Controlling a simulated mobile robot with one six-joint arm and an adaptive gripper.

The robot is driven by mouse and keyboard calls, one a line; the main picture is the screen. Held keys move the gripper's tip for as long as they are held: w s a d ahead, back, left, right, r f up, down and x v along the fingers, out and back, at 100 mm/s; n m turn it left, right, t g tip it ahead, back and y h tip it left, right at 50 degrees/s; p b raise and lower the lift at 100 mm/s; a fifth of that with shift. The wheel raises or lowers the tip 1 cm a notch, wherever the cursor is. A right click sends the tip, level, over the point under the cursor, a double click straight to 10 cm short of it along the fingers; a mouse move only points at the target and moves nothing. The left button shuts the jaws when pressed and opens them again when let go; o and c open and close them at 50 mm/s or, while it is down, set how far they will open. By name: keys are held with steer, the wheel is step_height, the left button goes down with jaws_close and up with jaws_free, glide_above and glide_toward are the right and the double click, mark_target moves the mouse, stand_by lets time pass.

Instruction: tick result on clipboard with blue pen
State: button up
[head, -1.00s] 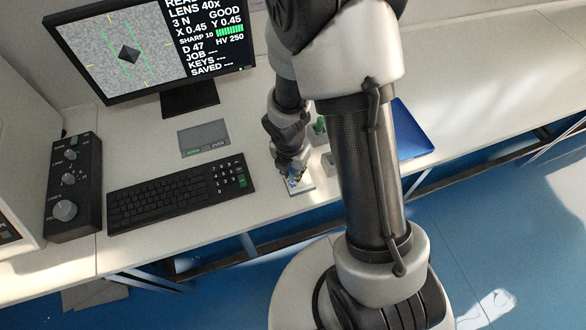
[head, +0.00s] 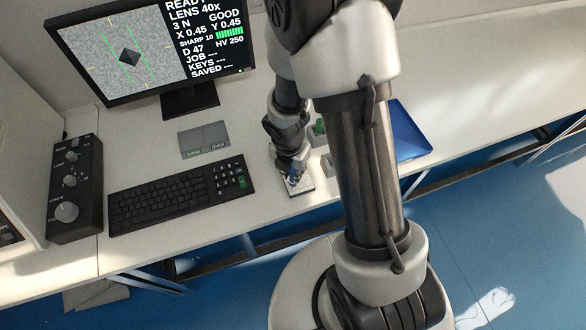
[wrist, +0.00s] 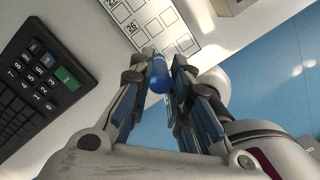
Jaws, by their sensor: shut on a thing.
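My gripper (wrist: 158,82) is shut on the blue pen (wrist: 158,76), which shows between the fingers in the wrist view, seen nearly end-on. The pen's tip is hidden. The white clipboard sheet (wrist: 150,22) with printed boxes, some numbered, lies just beyond the fingers in the wrist view. In the head view my gripper (head: 293,176) is low over the clipboard (head: 301,190), near the desk's front edge. I cannot tell whether the pen touches the sheet.
A black keyboard (head: 180,193) lies left of the clipboard. A grey two-part pad (head: 204,140) lies behind it. A green-topped block (head: 319,129) and a blue tray (head: 408,132) are to the right. A monitor (head: 150,50) and black control box (head: 74,188) stand further left.

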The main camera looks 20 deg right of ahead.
steer(key=shift+r+p, duration=2.8)
steer(key=shift+p, duration=0.05)
